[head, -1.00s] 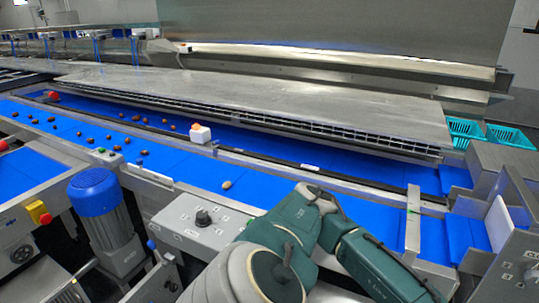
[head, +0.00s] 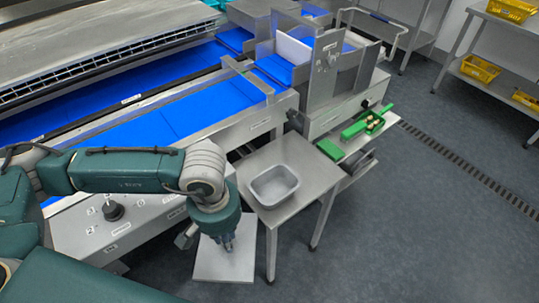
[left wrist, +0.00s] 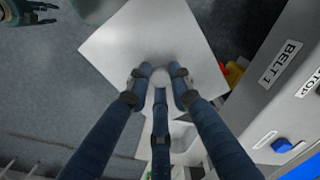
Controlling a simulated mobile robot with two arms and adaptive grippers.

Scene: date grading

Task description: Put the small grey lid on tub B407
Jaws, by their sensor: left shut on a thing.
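My left gripper (head: 228,245) points down, just left of the steel table. In the left wrist view its fingers (left wrist: 155,78) close around a small pale part in front of a flat, square, light grey plate (left wrist: 135,38). This plate, which looks like the small grey lid, also shows in the head view (head: 215,268). The fingers hide where they meet it. An open grey tub (head: 274,186) stands upright on the steel table, right of my left gripper, and looks empty. No label is readable on it. A teal gripper (left wrist: 35,12), probably my right one, is partly cut off in the left wrist view.
The steel table (head: 310,178) has bare room around the tub. Blue conveyor belts (head: 190,110) and a control panel (head: 90,225) lie behind and left. A green tray (head: 368,126) stands on a side shelf. Grey floor (head: 400,230) is open at right.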

